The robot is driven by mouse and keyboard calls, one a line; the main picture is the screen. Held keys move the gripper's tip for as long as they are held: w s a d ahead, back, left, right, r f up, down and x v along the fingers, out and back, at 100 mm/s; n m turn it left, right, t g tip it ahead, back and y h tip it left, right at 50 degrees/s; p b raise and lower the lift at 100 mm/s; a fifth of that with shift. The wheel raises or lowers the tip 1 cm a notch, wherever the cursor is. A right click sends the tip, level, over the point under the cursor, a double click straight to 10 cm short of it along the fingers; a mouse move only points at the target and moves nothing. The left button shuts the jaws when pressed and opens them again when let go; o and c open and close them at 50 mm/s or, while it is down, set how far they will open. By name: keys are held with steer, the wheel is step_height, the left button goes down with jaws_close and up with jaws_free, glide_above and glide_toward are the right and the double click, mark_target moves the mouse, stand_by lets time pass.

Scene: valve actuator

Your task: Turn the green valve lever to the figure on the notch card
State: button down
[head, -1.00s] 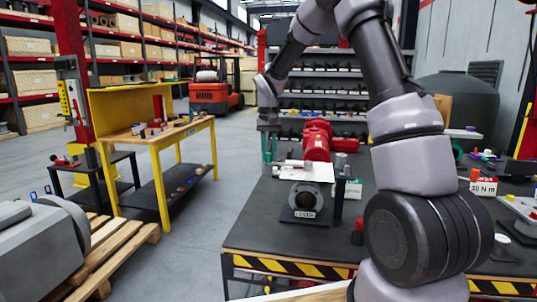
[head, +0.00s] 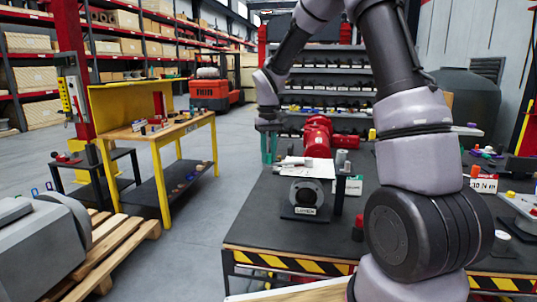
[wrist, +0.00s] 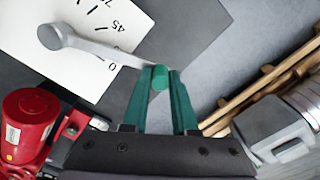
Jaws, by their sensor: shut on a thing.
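In the wrist view the grey valve lever (wrist: 105,53) runs from its round hub to a green knob (wrist: 160,77). My gripper (wrist: 160,73) has its teal fingers on either side of the knob and is shut on it. The white dial plate (wrist: 62,68) shows figures 0 and 45; the lever lies close to the 0, between it and the 45. In the head view my gripper (head: 268,147) is at the left edge of the workbench, left of the valve body (head: 306,196). A white card (head: 350,186) stands right of the valve; its figure is too small to read.
A red actuator (head: 318,138) stands behind the valve, and a red-topped piece (head: 358,228) to its right. The workbench (head: 270,232) has a striped front edge. A pallet (head: 100,262) with a grey machine is at left. The floor between pallet and bench is clear.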

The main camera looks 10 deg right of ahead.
steer(key=c, duration=0.7)
jaws_free()
step_height(320, 180, up, 11)
steer(key=s+d+r+m+t, duration=0.3)
steer(key=s+d+r, duration=0.2)
steer(key=s+r, duration=0.5)
steer(key=s+d+m+t+y, duration=0.1)
steer(key=s+m+t, duration=0.1)
steer(key=s, duration=0.6)
steer(key=s+d+f+m+t+y, duration=0.1)
steer(key=s+d+t, duration=0.1)
steer(key=s, duration=0.6)
steer(key=shift+d+f+m, duration=0.15)
steer(key=shift+f+m, duration=0.15)
steer(key=shift+m, duration=0.1)
